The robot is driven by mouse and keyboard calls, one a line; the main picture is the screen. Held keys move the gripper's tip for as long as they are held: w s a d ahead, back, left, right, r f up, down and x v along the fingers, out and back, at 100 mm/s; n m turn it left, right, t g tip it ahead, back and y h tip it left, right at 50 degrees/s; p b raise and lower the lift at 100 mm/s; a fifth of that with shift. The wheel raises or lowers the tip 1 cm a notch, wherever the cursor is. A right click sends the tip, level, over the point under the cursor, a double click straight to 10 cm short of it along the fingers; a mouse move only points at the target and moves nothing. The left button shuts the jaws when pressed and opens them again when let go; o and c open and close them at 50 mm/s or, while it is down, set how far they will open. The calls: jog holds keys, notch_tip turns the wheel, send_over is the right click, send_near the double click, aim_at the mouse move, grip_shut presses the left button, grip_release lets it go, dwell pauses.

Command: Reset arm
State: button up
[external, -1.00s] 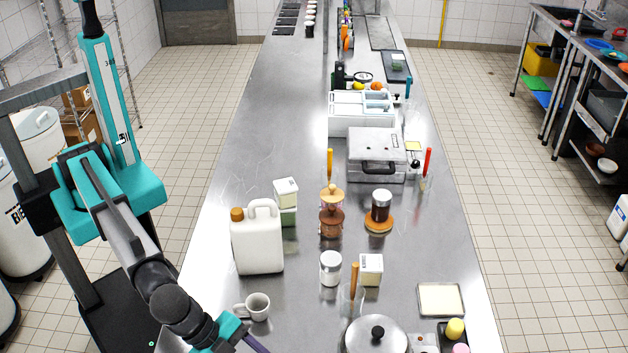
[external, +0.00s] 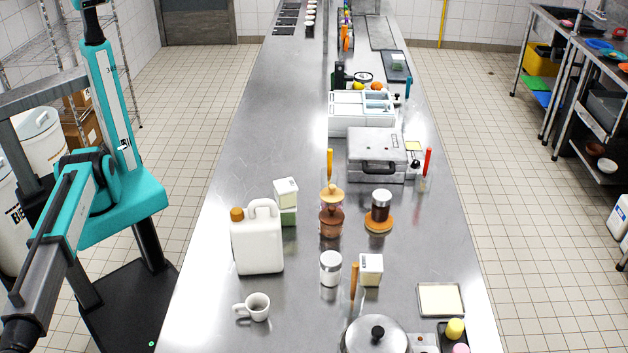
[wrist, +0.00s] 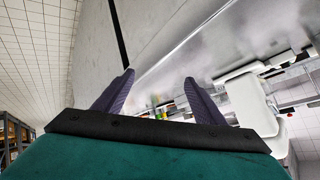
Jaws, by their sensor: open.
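My gripper (wrist: 160,92) shows in the wrist view with its two purple fingers spread apart and nothing between them. In the external view my arm is at the lower left, off the counter's left edge, and the gripper itself is out of that frame. The steel counter (external: 235,165) runs up the middle of the external view. A white cup (external: 258,307) stands upright near its left front edge. A white jug (external: 257,245) with a brown cap stands behind the cup; a white jug-like shape also shows in the wrist view (wrist: 252,103).
A lidded pan (external: 375,337), a silver-topped jar (external: 330,268), a small carton (external: 371,270) and a tray (external: 440,299) stand at the front right. A grey press (external: 376,155) and a white bin unit (external: 361,112) are farther back. The counter's left strip is clear.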

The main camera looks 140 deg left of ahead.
jog(key=s+d+f+m, duration=0.2)
jog(key=s+d+f, duration=0.3)
jog(key=f, duration=0.1)
jog(key=s+a+f+n+g+y, duration=0.1)
jog(key=s+a+f+g, duration=0.2)
jog(key=s+a+f, duration=0.5)
jog(key=s+a+f+g+p, duration=0.15)
jog(key=s+a+f, duration=0.25)
jog(key=a+f, duration=0.65)
jog(key=s+a+f+n+g+y, duration=0.1)
jog(key=s+a+f+g, duration=0.2)
jog(key=s+a+f, duration=0.65)
jog(key=s+a+f+n+g+h, duration=0.1)
jog(key=s+a+f+g, duration=0.2)
jog(key=s, duration=0.7)
jog(key=s+a+f+n+g+h+p, duration=0.1)
jog(key=s+a+f, duration=0.3)
jog(key=s, duration=0.6)
jog(key=s+a+f+n+g+h+p, duration=0.1)
jog(key=s+a+f+g, duration=0.3)
jog(key=s, duration=0.6)
jog(key=shift+s+a+f+n+g, duration=0.2)
jog(key=shift+f+n+g, duration=0.15)
jog(key=shift+f+n, duration=0.4)
